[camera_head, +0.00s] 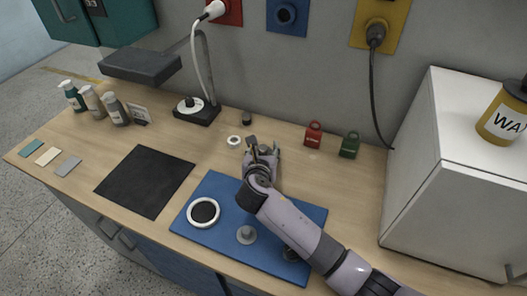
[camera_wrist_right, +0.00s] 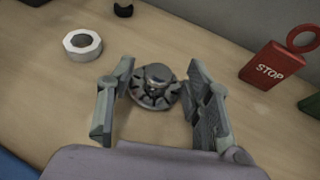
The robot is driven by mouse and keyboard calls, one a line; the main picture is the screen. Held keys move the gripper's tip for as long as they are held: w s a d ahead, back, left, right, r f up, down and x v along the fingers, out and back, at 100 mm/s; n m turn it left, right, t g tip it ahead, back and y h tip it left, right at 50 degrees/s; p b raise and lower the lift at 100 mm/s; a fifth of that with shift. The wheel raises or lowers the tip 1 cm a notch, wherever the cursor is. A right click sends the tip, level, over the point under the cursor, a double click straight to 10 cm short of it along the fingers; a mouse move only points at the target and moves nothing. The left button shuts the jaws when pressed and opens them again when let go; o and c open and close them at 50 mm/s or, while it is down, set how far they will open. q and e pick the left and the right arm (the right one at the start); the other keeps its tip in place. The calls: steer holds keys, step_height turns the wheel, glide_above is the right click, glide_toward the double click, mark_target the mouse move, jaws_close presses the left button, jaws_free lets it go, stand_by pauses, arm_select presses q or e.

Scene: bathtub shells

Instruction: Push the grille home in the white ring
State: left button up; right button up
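The white ring (camera_head: 204,212) lies on the left part of the blue mat (camera_head: 190,229), with a dark round centre. My right gripper (camera_head: 263,151) is over the bare wood just behind the mat. In the right wrist view the right gripper (camera_wrist_right: 158,112) has its fingers wide apart. A round grey metal piece with dark slots and a raised knob (camera_wrist_right: 153,92), which looks like the grille, lies on the wood between and beyond the fingertips. I see no clear contact with it. The gripper hides it in the head view. My left gripper is not in view.
A small white roll (camera_head: 234,141) and a red STOP padlock (camera_head: 313,134) flank the gripper; a green padlock (camera_head: 350,145) is further right. A grey knobbed disc (camera_head: 246,235) is on the mat. A white cabinet (camera_head: 430,170) bounds the right; a black pad (camera_head: 145,181) lies left.

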steer(key=c, duration=0.9)
steer(key=shift+r, duration=0.1)
